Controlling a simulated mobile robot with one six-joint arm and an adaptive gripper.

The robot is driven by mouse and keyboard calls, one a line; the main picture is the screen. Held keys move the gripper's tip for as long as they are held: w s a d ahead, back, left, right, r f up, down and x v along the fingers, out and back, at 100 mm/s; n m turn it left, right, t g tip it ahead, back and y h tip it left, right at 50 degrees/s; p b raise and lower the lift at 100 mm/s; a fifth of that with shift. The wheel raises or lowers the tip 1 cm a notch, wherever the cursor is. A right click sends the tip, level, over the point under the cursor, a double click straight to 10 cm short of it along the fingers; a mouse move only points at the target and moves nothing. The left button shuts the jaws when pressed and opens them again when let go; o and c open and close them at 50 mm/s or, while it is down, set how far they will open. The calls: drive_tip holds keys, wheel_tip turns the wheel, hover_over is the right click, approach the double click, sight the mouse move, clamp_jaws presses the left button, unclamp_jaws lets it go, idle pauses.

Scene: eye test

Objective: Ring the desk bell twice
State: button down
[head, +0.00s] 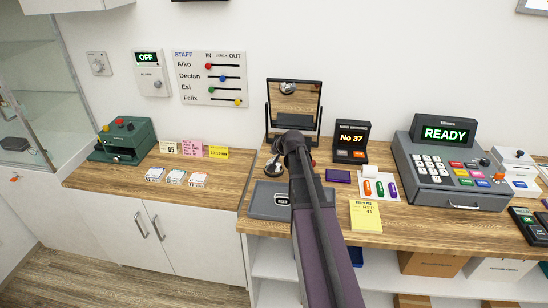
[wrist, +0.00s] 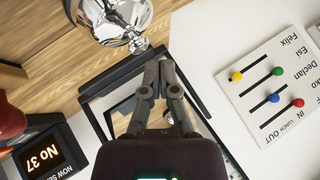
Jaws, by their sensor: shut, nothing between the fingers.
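The desk bell (head: 272,169) stands on the wooden counter, just left of my arm and in front of the mirror, partly hidden by my arm in the head view. In the wrist view the silver bell (wrist: 112,20) is at the top, cut off by the edge, its dome shiny. My gripper (wrist: 158,64) is shut and empty in the wrist view. Its fingertips point toward the bell and look apart from it; the height between them is hard to tell. In the head view my arm largely hides the gripper.
A framed mirror (head: 298,103) stands close behind the bell. A slider board (head: 209,78) hangs on the wall.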

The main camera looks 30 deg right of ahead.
sight(274, 158)
drive_tip(key=shift+r, duration=0.15)
drive_tip(key=shift+r+p, duration=2.4)
drive_tip(key=shift+p, duration=0.15)
drive_tip(key=shift+a, duration=0.1)
drive_tip(key=s+a+f+n+g, duration=0.2)
drive_tip(key=s+a+n+g, duration=0.2)
drive_tip(key=s+a, duration=0.7)
drive_tip(key=s+a+f+n+g, duration=0.3)
drive_tip(key=s+a+n+g, duration=0.1)
drive_tip(key=s+a, duration=0.8)
drive_tip(key=shift+s+f+n+g, duration=0.35)
drive_tip(key=shift+s+g, duration=0.25)
drive_tip(key=shift+s, duration=0.65)
